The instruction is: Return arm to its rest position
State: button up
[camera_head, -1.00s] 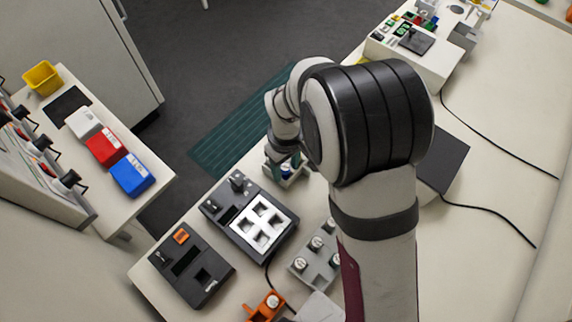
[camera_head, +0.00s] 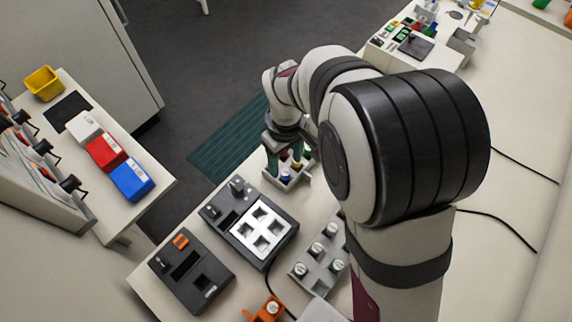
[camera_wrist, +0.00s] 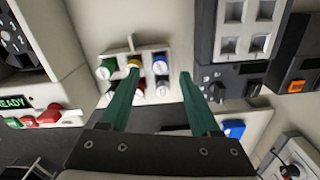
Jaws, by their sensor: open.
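My arm reaches across the head view, its large dark elbow joint in front. My gripper (camera_head: 284,158) hangs at the far end of the arm, over or close to a small grey rack (camera_head: 289,185) that holds vials with coloured caps. In the wrist view my gripper (camera_wrist: 160,75) has its two green fingers spread apart with nothing between the tips. The arm hides part of the bench.
A shaker with a white four-slot plate (camera_head: 263,228) and a dark device with an orange button (camera_head: 190,267) stand beside the rack. A grey vial block (camera_head: 318,256) and an orange holder (camera_head: 266,310) are nearer. Red (camera_head: 106,152) and blue (camera_head: 132,180) boxes sit on the left table.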

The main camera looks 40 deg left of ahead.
jog(key=shift+r, duration=0.7)
jog(key=s+d+r+m, duration=0.1)
jog(key=d+r+m, duration=0.45)
jog(key=d, duration=0.55)
jog(key=d+r+m, duration=0.5)
jog(key=d+m, duration=0.2)
jog(key=d, duration=0.4)
jog(key=s+d+m+y, duration=0.1)
jog(key=s+d+m, duration=0.6)
jog(key=s+m, duration=0.2)
jog(key=shift+s+y, duration=0.15)
jog(key=shift+y, duration=0.25)
jog(key=shift+d, duration=0.1)
jog(key=shift+c, duration=0.2)
